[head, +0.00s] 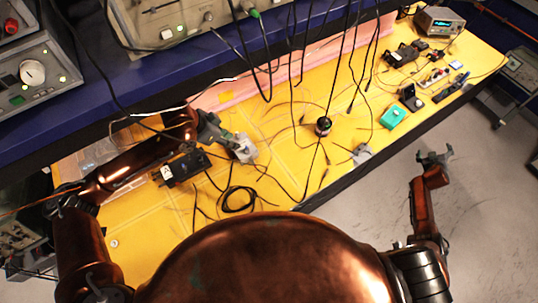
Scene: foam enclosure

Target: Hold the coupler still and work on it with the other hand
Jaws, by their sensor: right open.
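A small pale grey block-like piece (246,153) is at the fingertips of my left gripper (235,141), over the yellow table mat. It may be the coupler, but it is too small to be sure. The fingers overlap it, and whether they are closed on it cannot be told. Another small grey piece (361,154) lies near the table's front edge. My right gripper (434,158) is open and empty, past the table's front edge above the floor, apart from both pieces.
Black cables hang over and lie across the yellow table (290,165). A black box (181,168) is left of the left gripper. A dark round item (323,126), a teal box (392,117) and several small devices lie to the right. Instruments stand on the blue shelf (180,72).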

